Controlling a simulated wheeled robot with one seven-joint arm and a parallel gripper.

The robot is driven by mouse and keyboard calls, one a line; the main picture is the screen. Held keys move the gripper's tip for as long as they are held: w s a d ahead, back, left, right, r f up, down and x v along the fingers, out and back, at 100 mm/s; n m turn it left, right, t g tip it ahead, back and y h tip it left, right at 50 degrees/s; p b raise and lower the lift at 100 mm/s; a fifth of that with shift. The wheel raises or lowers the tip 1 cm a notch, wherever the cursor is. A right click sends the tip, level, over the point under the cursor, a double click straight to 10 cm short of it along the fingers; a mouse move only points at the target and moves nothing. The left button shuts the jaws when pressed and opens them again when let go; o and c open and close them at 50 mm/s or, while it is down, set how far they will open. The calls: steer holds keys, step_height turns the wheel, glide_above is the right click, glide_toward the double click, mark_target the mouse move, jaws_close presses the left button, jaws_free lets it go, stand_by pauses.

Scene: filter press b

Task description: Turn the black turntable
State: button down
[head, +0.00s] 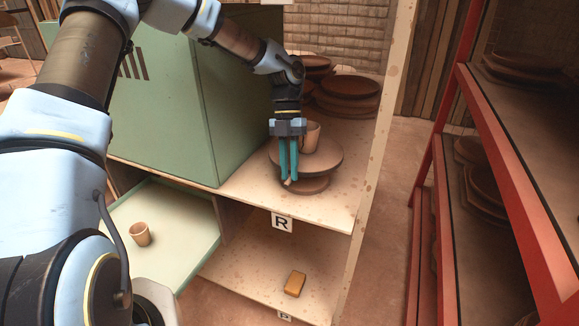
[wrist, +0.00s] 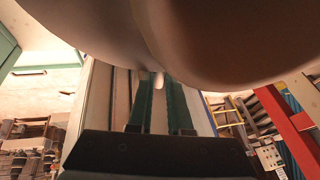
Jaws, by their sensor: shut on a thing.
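A round turntable (head: 326,163) stands on the upper shelf board in the head view. It looks brown, not black, with a wide disc above a smaller round foot. A clay cup (head: 313,137) stands on the disc, partly behind my gripper. My gripper (head: 289,182) points down at the disc's near left edge, its teal fingers close together. In the wrist view my gripper (wrist: 160,84) is shut on a small pale peg (wrist: 158,79) at the edge of large brown rounded surfaces. Those surfaces fill the top of that view, and I cannot tell their parts apart.
A green box (head: 170,90) stands left of the turntable. Stacked brown plates (head: 347,92) lie behind it. An "R" label (head: 282,222) is on the shelf edge. Below are a tan block (head: 295,283) and another cup (head: 140,234). A red rack (head: 500,130) stands right, across open floor.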

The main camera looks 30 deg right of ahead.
steer(key=shift+w+a+m, duration=0.15)
steer(key=shift+w+m, duration=0.1)
steer(key=shift+m, duration=0.05)
stand_by(0.4)
steer(key=c, duration=0.8)
jaws_free()
steer(key=shift+c, duration=0.2)
steer(key=b+v, duration=0.3)
steer(key=v, duration=0.7)
steer(key=shift+r, duration=0.35)
